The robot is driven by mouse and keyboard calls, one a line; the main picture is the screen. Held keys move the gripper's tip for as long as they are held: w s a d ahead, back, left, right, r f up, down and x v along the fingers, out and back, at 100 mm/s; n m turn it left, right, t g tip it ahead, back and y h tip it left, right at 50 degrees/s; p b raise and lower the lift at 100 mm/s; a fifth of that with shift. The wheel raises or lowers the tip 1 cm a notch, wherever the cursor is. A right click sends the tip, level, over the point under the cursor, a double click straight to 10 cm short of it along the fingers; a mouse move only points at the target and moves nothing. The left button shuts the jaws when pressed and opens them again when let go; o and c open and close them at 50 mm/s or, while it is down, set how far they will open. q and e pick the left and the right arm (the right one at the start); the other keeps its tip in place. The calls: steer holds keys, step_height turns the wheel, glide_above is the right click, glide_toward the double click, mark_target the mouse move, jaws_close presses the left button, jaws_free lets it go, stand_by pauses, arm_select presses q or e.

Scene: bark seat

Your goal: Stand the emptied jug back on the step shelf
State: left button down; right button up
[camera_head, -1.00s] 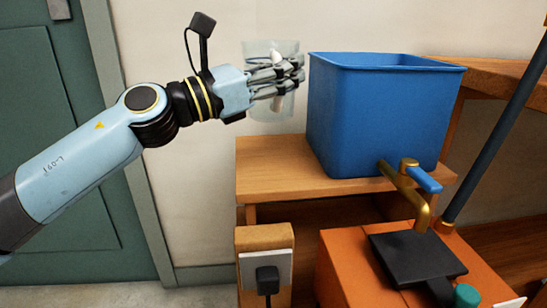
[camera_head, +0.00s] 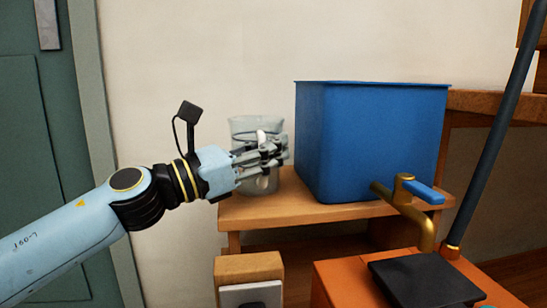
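The jug (camera_head: 243,127) is clear, see-through and looks empty. It is upright at the left end of the wooden step shelf (camera_head: 285,212), left of the blue tank. Its base is at the level of the shelf top, but I cannot tell whether it touches. My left gripper (camera_head: 264,160) comes from the left with its fingers closed around the jug's pale handle, hiding part of the jug's front. My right gripper is not in view.
The blue tank (camera_head: 365,145) with a brass tap (camera_head: 402,205) and blue lever fills the shelf's right side. Below are an orange box (camera_head: 340,285) with a dark plate (camera_head: 425,285) and a wooden socket post (camera_head: 248,268). A dark pole (camera_head: 490,140) slants at right.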

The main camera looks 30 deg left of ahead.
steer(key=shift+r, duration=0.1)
arm_select(q)
steer(key=shift+f, duration=0.1)
steer(key=c, duration=1.5)
jaws_free()
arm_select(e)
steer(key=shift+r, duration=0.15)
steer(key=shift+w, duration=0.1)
